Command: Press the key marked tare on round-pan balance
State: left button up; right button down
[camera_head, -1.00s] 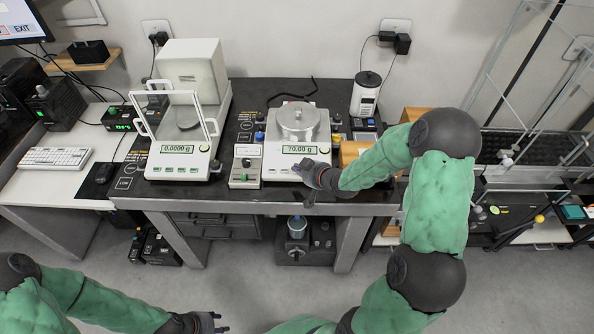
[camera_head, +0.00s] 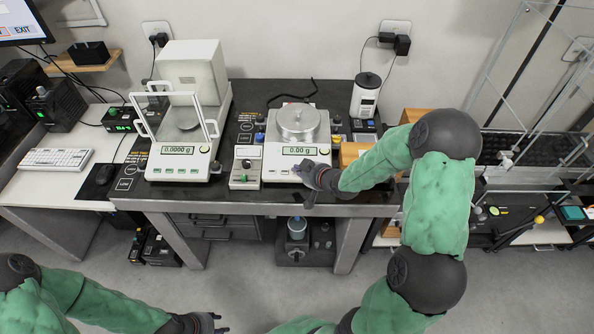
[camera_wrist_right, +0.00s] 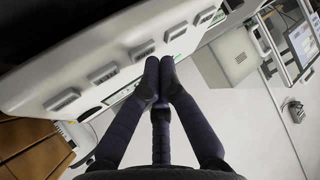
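The round-pan balance (camera_head: 272,160) stands on the dark table with a metal weight (camera_head: 297,117) on its round pan. Its display (camera_head: 299,151) reads 0.00 g. My right gripper (camera_head: 301,170) is at the balance's front key row, hiding some of the keys. In the right wrist view the fingertips of that gripper (camera_wrist_right: 160,67) are together, with nothing between them, close to the front panel. Several grey keys (camera_wrist_right: 103,74) run along the panel; I cannot read their labels or tell whether a fingertip touches one. My left gripper (camera_head: 222,322) is low at the bottom edge, empty, its fingertips apart.
A balance with a glass draft shield (camera_head: 178,140) stands to the left, reading 0.0000 g. A small control box (camera_head: 245,168) sits between the two balances. A wooden block (camera_head: 352,152) and a white canister (camera_head: 366,95) are on the right.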

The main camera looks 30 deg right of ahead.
jog(key=shift+s+r, duration=0.1)
jog(key=shift+r, duration=0.3)
jog(key=r+p, duration=0.1)
jog(key=s+r+p, duration=0.1)
jog(key=r, duration=0.1)
jog(key=a+r+p, duration=0.1)
jog(key=p, duration=0.1)
jog(key=shift+s+r, duration=0.15)
jog(key=shift+r, duration=0.2)
dwell(0.8)
